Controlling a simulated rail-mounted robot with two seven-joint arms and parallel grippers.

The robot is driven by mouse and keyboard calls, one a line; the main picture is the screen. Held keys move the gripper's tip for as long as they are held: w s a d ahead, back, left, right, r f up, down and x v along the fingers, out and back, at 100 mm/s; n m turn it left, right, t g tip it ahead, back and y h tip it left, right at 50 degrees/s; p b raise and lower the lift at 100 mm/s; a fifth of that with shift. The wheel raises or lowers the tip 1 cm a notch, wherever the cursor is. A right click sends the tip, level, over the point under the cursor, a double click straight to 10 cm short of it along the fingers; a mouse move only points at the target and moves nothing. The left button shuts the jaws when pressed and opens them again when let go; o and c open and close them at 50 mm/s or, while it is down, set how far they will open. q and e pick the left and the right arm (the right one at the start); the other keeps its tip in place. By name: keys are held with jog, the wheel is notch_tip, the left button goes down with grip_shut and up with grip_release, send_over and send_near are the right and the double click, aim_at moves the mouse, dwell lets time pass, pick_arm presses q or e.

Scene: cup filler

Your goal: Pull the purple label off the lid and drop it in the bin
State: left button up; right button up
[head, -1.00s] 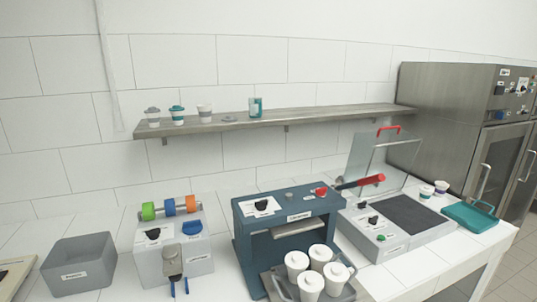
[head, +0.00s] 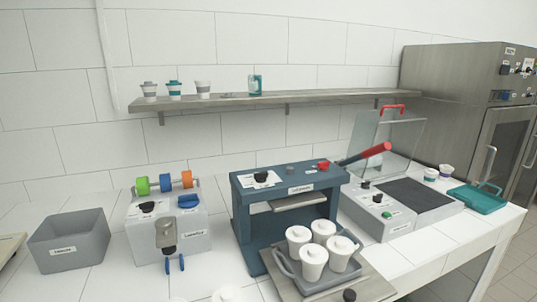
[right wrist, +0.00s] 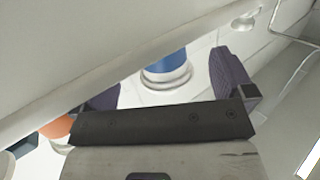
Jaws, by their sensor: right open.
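My right gripper (right wrist: 165,90) shows only in the right wrist view; its two purple-grey fingers are wide apart, with nothing visible held between them. White lidded cups (head: 313,262) stand upright in a grey tray (head: 278,258) in front of the dark blue machine in the head view. Another white rounded top (head: 228,294) shows at the bottom edge, cut off. I cannot make out a purple label on any lid. A grey open box (head: 68,262), possibly the bin, stands at the left; its text is too small to read. My left gripper is not in view.
The labelling machine (head: 190,225) carries green, orange and blue rolls. The blue machine (head: 240,215) stands right of it. A hinged clear cover (head: 400,145) and a teal tray (head: 472,200) are farther right. A shelf (head: 215,101) runs above.

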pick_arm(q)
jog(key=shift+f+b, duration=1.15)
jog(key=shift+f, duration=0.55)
pick_arm(e)
jog(key=shift+x, duration=2.5)
jog(key=shift+c, duration=0.5)
